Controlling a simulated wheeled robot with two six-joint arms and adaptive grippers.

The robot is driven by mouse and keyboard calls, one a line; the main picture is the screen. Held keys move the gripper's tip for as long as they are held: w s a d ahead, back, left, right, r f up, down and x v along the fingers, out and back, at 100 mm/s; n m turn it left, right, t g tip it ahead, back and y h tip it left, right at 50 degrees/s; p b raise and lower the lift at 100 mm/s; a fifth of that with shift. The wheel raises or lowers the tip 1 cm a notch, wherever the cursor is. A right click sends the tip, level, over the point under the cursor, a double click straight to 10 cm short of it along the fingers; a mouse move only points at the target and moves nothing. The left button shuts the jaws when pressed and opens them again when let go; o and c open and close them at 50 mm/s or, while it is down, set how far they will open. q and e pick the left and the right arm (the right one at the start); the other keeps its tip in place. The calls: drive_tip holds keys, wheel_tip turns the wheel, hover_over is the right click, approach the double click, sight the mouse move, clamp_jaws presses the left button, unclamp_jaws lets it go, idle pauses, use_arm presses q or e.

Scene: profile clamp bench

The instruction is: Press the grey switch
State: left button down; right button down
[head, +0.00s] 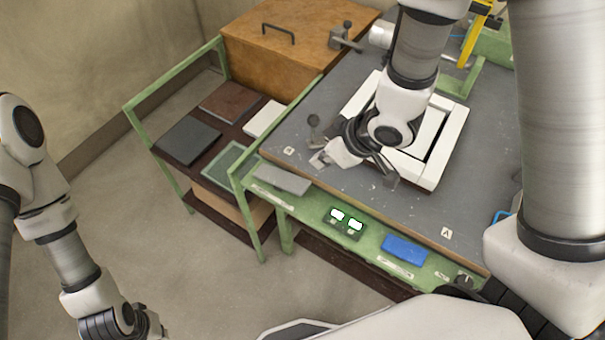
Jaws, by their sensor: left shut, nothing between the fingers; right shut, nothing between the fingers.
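The grey switch looks like a flat grey pad (283,179) on the green front rail of the bench, near its left end. Nothing covers it. My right gripper (368,147) is shut and empty over the bench top, to the right of and above the grey pad in the picture, apart from it. My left gripper (148,326) is shut and empty at the lower left, over the floor, partly cut off by the picture's bottom edge.
A small box with two lit white windows (346,222), a blue pad (405,250) and a dark knob (463,281) share the rail. A cart with panels (188,140) stands left.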

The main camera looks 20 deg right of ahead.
hover_over(297, 185)
drive_tip(key=f, duration=0.6)
drive_tip(key=s+f, duration=0.1)
drive_tip(key=f, duration=0.1)
drive_tip(key=shift+d+f+p, duration=0.3)
drive_tip(key=shift+d+f, duration=0.05)
drive_tip(key=shift+f, duration=0.05)
drive_tip(key=f, duration=0.4)
drive_tip(key=shift+s+d+f, duration=0.15)
drive_tip(key=shift+s+d, duration=0.15)
